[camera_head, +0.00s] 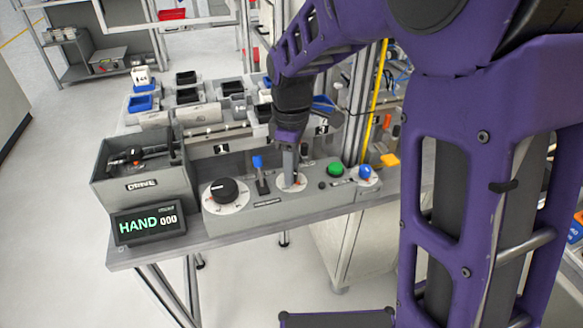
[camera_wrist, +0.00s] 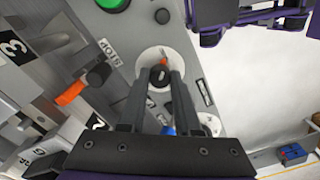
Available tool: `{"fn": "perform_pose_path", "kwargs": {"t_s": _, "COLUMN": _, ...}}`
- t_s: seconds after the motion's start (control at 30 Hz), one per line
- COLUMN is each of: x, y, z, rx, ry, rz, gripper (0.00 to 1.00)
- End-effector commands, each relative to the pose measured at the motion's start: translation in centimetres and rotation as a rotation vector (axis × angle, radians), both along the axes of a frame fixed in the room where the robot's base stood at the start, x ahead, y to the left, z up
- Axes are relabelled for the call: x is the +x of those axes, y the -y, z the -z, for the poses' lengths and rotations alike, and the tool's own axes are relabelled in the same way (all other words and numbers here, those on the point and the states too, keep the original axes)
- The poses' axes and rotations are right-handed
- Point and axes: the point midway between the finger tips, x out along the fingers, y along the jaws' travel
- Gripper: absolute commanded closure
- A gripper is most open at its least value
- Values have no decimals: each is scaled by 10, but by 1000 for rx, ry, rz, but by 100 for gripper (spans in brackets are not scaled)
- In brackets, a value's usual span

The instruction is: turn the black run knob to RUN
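A small black knob (camera_wrist: 160,74) with an orange pointer sits on a round white dial on the grey control panel. My gripper (camera_wrist: 161,80) points down at it, with one finger on each side of the knob. The gap looks narrow, but I cannot tell whether the fingers press on it. In the head view my gripper (camera_head: 291,182) reaches down to the white dial (camera_head: 282,187) and mostly hides the knob. A larger black knob (camera_head: 222,190) stands on another white dial to the left. The display (camera_head: 148,225) reads HAND 000.
A blue-tipped lever (camera_head: 258,163) stands close to the left of my gripper. A green button (camera_head: 335,168) and a blue knob (camera_head: 365,171) are to the right. A grey DRIVE box (camera_head: 143,184) stands at the left. Trays and a yellow post (camera_head: 375,100) are behind.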

Motion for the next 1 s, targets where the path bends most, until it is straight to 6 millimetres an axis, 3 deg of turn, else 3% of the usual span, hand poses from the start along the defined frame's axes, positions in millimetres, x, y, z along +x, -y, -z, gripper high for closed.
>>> {"fn": "perform_pose_path", "kwargs": {"t_s": 0.03, "x": 0, "y": 0, "z": 0, "rx": 0, "ry": 0, "rz": 0, "gripper": 89}}
{"fn": "perform_pose_path", "kwargs": {"t_s": 0.1, "x": 0, "y": 0, "z": 0, "rx": 0, "ry": 0, "rz": 0, "gripper": 100}}
{"fn": "perform_pose_path", "kwargs": {"t_s": 0.57, "x": 0, "y": 0, "z": -1, "rx": 0, "ry": 0, "rz": 49, "gripper": 100}}
{"fn": "perform_pose_path", "kwargs": {"t_s": 1.0, "x": 0, "y": 0, "z": -2, "rx": 0, "ry": -2, "rz": 384, "gripper": 100}}
